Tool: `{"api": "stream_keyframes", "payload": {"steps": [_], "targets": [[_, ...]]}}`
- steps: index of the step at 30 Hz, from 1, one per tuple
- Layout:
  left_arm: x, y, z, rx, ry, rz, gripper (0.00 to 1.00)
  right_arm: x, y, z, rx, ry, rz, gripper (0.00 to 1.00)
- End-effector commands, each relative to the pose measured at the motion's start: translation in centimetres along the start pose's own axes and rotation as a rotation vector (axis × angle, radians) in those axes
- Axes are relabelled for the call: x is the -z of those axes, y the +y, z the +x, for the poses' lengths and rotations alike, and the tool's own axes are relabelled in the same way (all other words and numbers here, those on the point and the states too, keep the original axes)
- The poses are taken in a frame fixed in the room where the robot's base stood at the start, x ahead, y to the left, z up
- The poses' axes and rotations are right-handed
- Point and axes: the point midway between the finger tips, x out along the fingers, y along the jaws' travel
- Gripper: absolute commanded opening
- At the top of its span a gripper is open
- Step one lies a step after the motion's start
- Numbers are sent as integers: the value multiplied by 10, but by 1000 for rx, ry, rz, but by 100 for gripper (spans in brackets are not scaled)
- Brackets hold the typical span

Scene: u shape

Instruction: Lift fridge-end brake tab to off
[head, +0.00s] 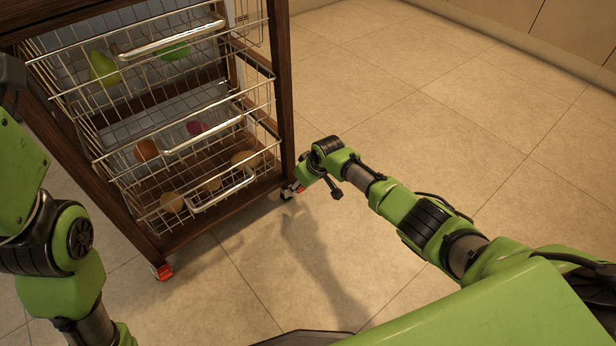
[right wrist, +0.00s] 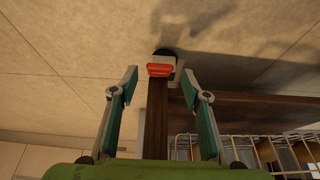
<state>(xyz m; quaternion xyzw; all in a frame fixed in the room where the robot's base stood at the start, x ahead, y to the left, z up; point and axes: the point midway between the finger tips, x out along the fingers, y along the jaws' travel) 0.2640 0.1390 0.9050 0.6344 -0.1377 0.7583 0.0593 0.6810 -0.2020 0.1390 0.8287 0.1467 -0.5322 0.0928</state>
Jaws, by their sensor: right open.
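A red brake tab (right wrist: 160,70) sits on a dark caster (right wrist: 165,54) at the foot of the wooden cart's corner post (right wrist: 156,118). In the right wrist view it lies between and a little beyond the fingertips of my right gripper (right wrist: 160,80). The gripper is open, with a finger apart on each side of the post and tab. In the head view my right gripper (head: 297,188) is low at the cart's right front corner, partly hiding that tab. A second red tab (head: 163,272) shows at the left front caster. My left gripper is out of view.
The cart (head: 287,90) holds wire baskets (head: 205,130) with fruit and other rounded items, and their handles stick out at the front. Open tiled floor (head: 420,130) lies to the right. Pale cabinets (head: 560,30) line the back right.

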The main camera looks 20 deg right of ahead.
Motion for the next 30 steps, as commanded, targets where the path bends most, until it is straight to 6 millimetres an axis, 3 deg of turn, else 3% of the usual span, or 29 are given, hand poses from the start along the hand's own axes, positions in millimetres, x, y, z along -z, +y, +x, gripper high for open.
{"api": "stream_keyframes", "payload": {"steps": [18,24,30], "targets": [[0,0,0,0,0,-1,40,0,1,-91,-3,2,-2,43],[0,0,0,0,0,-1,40,-1,0,-107,-1,-1,-1,43],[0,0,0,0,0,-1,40,-1,0,-110,-1,-2,-1,43]]}}
